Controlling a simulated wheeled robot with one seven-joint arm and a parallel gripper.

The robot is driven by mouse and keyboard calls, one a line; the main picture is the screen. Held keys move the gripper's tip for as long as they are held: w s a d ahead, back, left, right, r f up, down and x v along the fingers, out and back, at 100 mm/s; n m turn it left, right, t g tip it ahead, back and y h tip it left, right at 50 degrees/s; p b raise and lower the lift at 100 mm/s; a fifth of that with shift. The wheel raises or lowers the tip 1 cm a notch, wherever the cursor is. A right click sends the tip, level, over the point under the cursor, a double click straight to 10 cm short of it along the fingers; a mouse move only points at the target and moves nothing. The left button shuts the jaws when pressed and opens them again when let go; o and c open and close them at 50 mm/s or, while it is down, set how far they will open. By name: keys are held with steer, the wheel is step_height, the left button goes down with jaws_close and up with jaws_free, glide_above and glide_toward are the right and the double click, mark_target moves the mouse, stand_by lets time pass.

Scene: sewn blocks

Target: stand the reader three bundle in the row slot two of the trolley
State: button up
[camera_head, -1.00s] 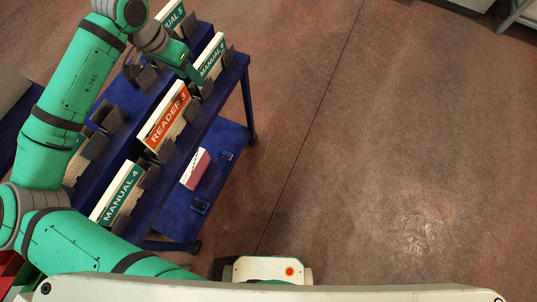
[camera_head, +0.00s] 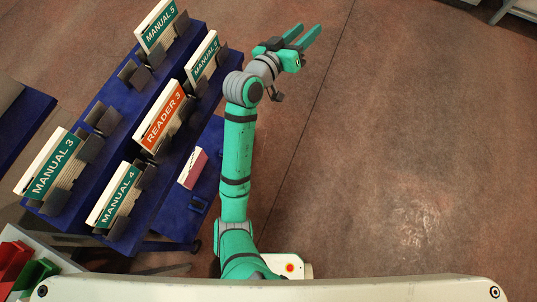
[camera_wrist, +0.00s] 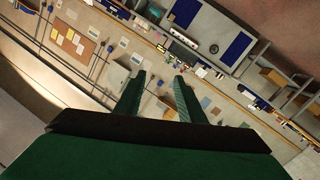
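The reader three bundle (camera_head: 162,118), with an orange-red label, stands upright on the blue trolley (camera_head: 102,215), between dark dividers in the row nearer the floor on the right. Manual 4 (camera_head: 117,195) and another manual (camera_head: 202,58) stand in the same row, one on each side of it. My gripper (camera_head: 312,32) is open and empty, out over the floor to the right of the trolley. In the wrist view its two green fingers (camera_wrist: 157,98) stand apart with nothing between them.
Manual 3 (camera_head: 50,165) and Manual 5 (camera_head: 158,25) stand in the trolley's far row, with empty dividers (camera_head: 102,120) between them. A pink-sided block (camera_head: 193,168) lies on the lower shelf. Red and green items (camera_head: 22,270) sit at bottom left. The floor on the right is clear.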

steer(key=s+a+f+n+t+y, duration=0.25)
steer(key=s+f+n+y, duration=0.65)
steer(key=s+f, duration=1)
steer(key=s+a+m, duration=0.3)
steer(key=s, duration=1)
steer(key=s+a+m+y, duration=0.1)
steer(key=s+a+m, duration=0.2)
steer(key=s, duration=1.1)
steer(key=shift+a+r+g, duration=0.35)
steer(key=shift+a+r, duration=0.05)
steer(key=shift+a, duration=0.05)
